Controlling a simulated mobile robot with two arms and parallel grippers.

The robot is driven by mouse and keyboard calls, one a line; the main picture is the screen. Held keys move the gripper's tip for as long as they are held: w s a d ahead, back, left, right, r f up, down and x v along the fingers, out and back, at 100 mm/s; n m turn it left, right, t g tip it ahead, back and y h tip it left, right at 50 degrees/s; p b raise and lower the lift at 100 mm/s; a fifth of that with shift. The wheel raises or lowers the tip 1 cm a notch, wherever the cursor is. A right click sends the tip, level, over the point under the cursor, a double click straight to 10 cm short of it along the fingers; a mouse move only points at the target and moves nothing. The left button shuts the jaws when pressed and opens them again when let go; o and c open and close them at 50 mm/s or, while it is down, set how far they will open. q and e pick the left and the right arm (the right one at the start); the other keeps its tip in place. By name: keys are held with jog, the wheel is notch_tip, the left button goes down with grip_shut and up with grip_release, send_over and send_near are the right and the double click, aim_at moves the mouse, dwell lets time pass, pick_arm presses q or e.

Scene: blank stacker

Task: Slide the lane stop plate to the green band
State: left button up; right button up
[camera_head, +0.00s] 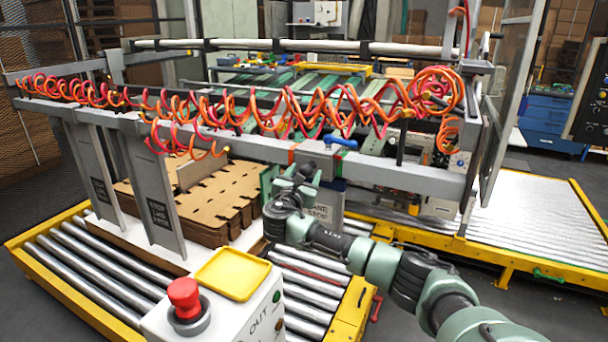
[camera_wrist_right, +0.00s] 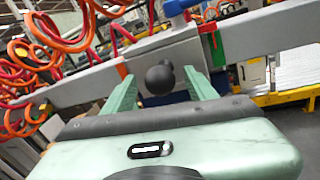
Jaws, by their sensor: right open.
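The lane stop plate (camera_head: 324,205) hangs from the front beam, with lettering partly hidden behind my right wrist. Its grey clamp block (camera_head: 316,155) sits on the beam with a blue handle (camera_head: 341,142). In the right wrist view the block (camera_wrist_right: 170,50) carries a round black knob (camera_wrist_right: 160,79). My right gripper (camera_head: 295,178) is at the block. Its green fingers are open on either side of the knob, which lies between them; contact cannot be told. A green band (camera_wrist_right: 217,50) with red beside it shows on the beam right of the block. My left gripper is out of view.
Two other hanging plates (camera_head: 152,195) stand further left. Stacked brown cardboard blanks (camera_head: 215,200) lie behind them. Coiled orange and red hoses (camera_head: 250,105) hang along the beam. A control box with a red button (camera_head: 184,298) stands in front, above rollers.

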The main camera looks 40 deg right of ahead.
jog(key=b+v, duration=0.2)
jog(key=v, duration=0.5)
jog(key=shift+s+a, duration=0.2)
jog(key=shift+a, duration=0.2)
